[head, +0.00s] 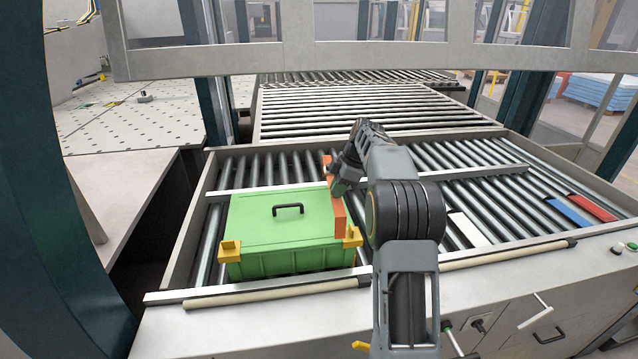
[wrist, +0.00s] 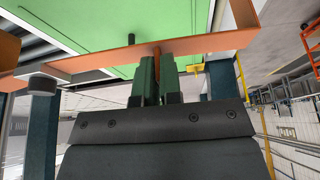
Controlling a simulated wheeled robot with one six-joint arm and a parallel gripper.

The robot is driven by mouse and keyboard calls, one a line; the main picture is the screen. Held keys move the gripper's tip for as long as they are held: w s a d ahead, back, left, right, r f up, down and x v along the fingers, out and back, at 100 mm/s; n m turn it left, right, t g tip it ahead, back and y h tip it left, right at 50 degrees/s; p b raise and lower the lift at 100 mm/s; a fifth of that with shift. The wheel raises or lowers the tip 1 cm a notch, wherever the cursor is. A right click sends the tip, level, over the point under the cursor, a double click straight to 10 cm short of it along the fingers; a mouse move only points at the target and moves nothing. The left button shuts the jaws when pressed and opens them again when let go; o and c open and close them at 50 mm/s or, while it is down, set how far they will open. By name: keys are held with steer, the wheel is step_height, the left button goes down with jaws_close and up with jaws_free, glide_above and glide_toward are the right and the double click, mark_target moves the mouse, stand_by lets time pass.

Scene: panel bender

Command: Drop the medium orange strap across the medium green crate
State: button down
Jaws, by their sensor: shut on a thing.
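The green crate (head: 280,262) sits on the rollers at left centre, with a closed lid, a black handle (head: 288,208) on top and yellow corner pieces at its front. My gripper (head: 338,186) is over the crate's right end, shut on the orange strap (head: 339,216). The strap runs front to back along the right part of the lid. In the wrist view the strap (wrist: 210,44) crosses between the fingers (wrist: 157,72) with bent ends, and the green crate (wrist: 90,22) lies behind it. I cannot tell whether the strap touches the lid.
White (head: 467,229), blue (head: 568,211) and red (head: 592,207) strips lie on the rollers to the right. A pale rail (head: 480,174) crosses the rollers behind the crate. A perforated table (head: 130,120) stands at the back left. My arm hides part of the rollers right of the crate.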

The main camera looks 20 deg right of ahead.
mark_target(326, 224)
steer(key=shift+w+a+r+n, duration=0.2)
steer(key=shift+w+a+n, duration=0.2)
steer(key=shift+a, duration=0.2)
steer(key=shift+f, duration=1.05)
steer(key=shift+a+f+b, duration=0.1)
steer(key=shift+f+b, duration=2.85)
steer(key=shift+f, duration=1.05)
steer(key=shift+f+b, duration=0.3)
steer(key=c, duration=1.2)
jaws_free()
steer(key=v, duration=1.4)
steer(key=shift+w+p, duration=0.15)
steer(key=shift+p, duration=0.2)
